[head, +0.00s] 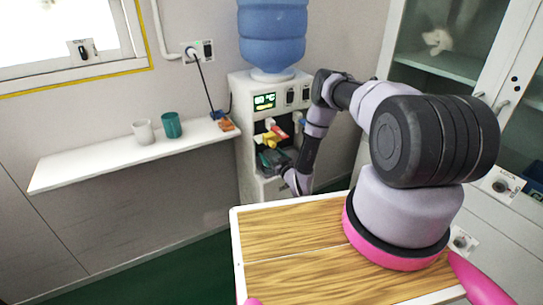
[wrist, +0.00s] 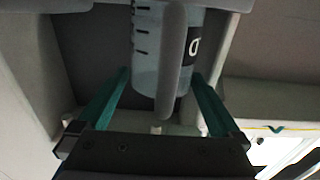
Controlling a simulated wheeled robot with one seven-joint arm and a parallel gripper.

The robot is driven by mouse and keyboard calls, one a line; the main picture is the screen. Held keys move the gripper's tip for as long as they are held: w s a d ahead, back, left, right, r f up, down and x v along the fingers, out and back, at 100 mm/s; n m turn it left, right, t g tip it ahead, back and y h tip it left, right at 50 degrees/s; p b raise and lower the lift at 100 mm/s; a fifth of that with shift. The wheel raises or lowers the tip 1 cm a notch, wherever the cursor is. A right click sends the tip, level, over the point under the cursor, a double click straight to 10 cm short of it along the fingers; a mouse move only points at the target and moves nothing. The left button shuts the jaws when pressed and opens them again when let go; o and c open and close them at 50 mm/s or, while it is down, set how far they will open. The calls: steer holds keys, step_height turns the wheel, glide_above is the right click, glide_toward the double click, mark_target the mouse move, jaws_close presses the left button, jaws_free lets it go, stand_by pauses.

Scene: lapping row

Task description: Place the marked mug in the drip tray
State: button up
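The marked mug (wrist: 148,62) is pale grey, with black scale marks and a black patch bearing a white sign. In the wrist view, which looks upside down, its handle (wrist: 180,50) points at the camera. My gripper (wrist: 161,78) has a teal finger on each side, and both tips appear to meet the mug's sides. In the head view my gripper (head: 272,158) reaches into the recess of the water dispenser (head: 246,160), and I cannot make out the mug there. The drip tray is mostly hidden; whether the mug rests on it is unclear.
A wall shelf (head: 90,164) holds a white mug (head: 143,132) and a teal mug (head: 172,125). The dispenser's taps (head: 272,138) sit just above my gripper. A blue bottle (head: 273,35) tops the dispenser. A glass-door cabinet (head: 440,65) stands to the right.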

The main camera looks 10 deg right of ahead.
steer(key=shift+r, duration=0.15)
steer(key=v, duration=1.2)
